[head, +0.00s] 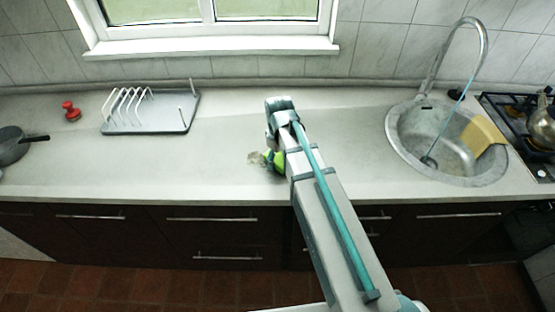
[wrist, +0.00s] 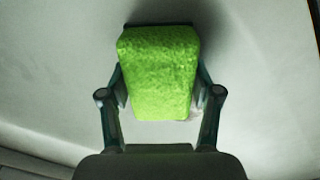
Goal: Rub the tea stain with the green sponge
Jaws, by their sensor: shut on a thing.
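The green sponge (wrist: 158,75) is between the two fingers of my gripper (wrist: 160,92) in the wrist view, and the gripper is shut on it. In the head view a bit of the green sponge (head: 278,160) shows at the left side of my arm, low over the counter. The tea stain (head: 256,158) is a brownish-grey patch on the counter just left of the sponge. My arm hides part of the sponge and perhaps part of the stain. I cannot tell whether the sponge touches the counter.
A dish rack (head: 150,112) stands at the back left, with a red object (head: 71,111) beside it. A dark pan (head: 14,146) is at the far left. A round sink (head: 425,128) with a tap and a yellow item (head: 482,135) is right, beside the stove (head: 525,125). Counter around the stain is clear.

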